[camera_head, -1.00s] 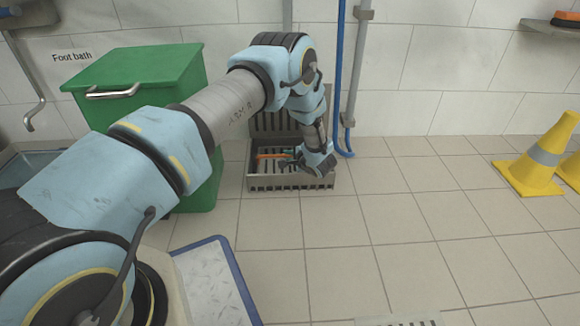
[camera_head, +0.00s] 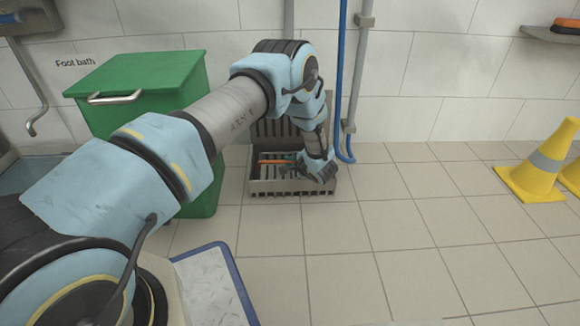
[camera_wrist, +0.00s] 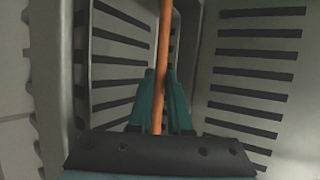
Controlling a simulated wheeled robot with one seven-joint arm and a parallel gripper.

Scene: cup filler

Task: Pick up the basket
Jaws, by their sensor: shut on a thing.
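The basket (camera_head: 262,187) is a grey slotted metal box with an orange handle (camera_head: 272,161). It sits at floor level by the back wall in the head view. My gripper (camera_head: 298,164) reaches into it from above, at the end of my blue arm. In the wrist view the orange handle (camera_wrist: 163,60) runs between the teal fingers of my gripper (camera_wrist: 161,100), which are shut on it. The basket's slotted walls (camera_wrist: 252,50) surround the fingers in the wrist view. My wrist hides part of the basket's right side in the head view.
A green bin (camera_head: 150,85) stands just left of the basket. A blue hose (camera_head: 338,90) and a grey pipe (camera_head: 359,70) run down the wall at its right. A blue-edged tray (camera_head: 215,285) lies in front. Tiled floor is clear to the right, up to yellow cones (camera_head: 545,165).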

